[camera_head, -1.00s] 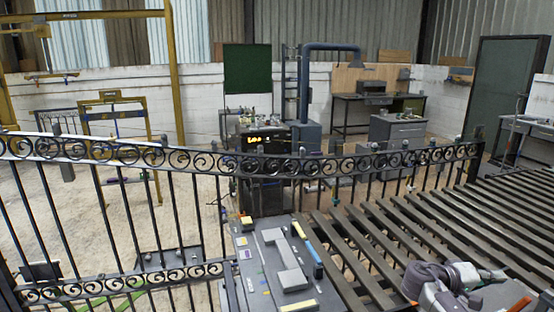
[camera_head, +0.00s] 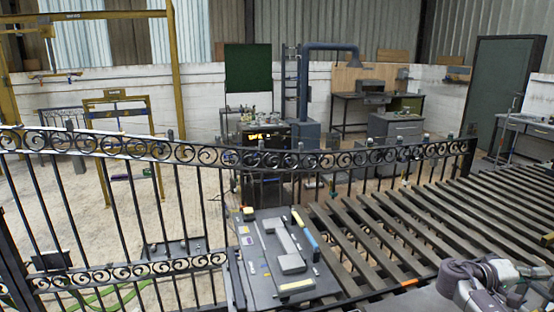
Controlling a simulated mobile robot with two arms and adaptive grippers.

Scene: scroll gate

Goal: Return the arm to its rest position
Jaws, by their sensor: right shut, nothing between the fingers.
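My right arm shows at the lower right corner, with a dark wrist and a light grey body. Its right gripper (camera_head: 519,287) is shut and empty, over the right end of the slatted metalwork, partly cut off by the picture's edge. It appears to hold nothing, and no object is seen in contact with it. My left gripper is not in view.
A black scroll gate (camera_head: 282,160) crosses the picture. A grey board (camera_head: 262,292) with tools on it sits at the lower middle. Dark slats (camera_head: 400,215) fill the right side. A workbench (camera_head: 345,98) and a green panel (camera_head: 247,70) stand behind.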

